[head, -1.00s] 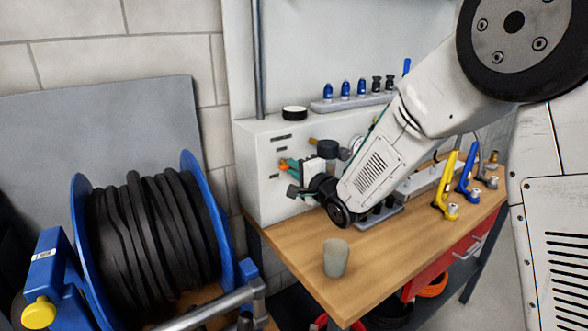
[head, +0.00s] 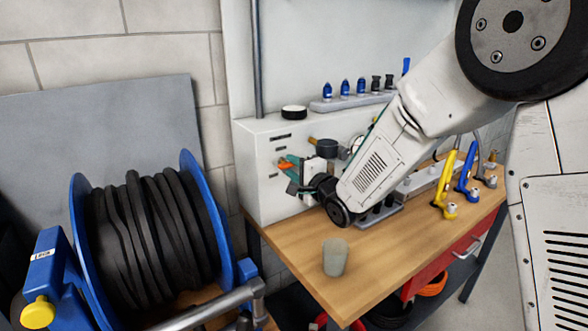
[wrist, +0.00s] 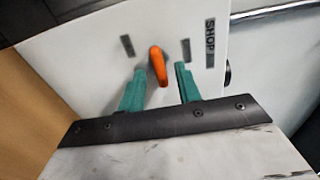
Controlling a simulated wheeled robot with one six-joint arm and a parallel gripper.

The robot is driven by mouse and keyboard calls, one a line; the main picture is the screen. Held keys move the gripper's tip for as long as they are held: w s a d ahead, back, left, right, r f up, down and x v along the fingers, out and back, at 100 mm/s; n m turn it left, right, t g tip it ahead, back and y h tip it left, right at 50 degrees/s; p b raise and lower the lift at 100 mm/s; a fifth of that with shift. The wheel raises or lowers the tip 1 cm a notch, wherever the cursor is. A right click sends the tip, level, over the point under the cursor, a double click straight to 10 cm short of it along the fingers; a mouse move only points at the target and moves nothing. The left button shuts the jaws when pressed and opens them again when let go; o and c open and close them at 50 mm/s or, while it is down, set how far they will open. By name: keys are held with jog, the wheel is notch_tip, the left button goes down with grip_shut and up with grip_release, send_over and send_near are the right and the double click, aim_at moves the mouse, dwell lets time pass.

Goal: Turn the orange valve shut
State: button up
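The orange valve (wrist: 158,66) is a small lever handle on the white cabinet face. In the wrist view it stands between the two green fingertips of my gripper (wrist: 160,84), with a gap on each side. My gripper is open around the lever and does not appear to touch it. In the head view the orange valve (head: 286,164) shows in part beside my gripper (head: 290,176), at the front of the white cabinet (head: 262,190). My wrist hides the rest of the cabinet front there.
A grey cup (head: 335,258) stands on the wooden bench (head: 372,268) below my arm. A black hose reel (head: 150,235) is at the left. Blue and black fittings (head: 345,90) stand on a rack. Yellow (head: 446,185) and blue (head: 467,172) tools are at the right.

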jog(key=v, duration=0.7)
jog(key=shift+s+d, duration=0.2)
jog(key=shift+s, duration=0.15)
jog(key=shift+d, duration=0.1)
jog(key=s+d+r+n+g+h, duration=0.2)
jog(key=s+d+n+g+h, duration=0.1)
jog(key=s+d+h, duration=0.4)
jog(key=s+d+r+n+g+h, duration=0.15)
jog(key=s+d, duration=0.25)
jog(key=d, duration=0.6)
jog(key=s+d+n+g, duration=0.2)
jog(key=s+n+g, duration=0.1)
jog(key=s, duration=1)
jog(key=s+d+n+g+h, duration=0.1)
jog(key=s+d+n+g, duration=0.2)
jog(key=s, duration=1)
jog(key=n+g, duration=0.1)
jog(key=g, duration=0.2)
jog(key=shift+s, duration=0.4)
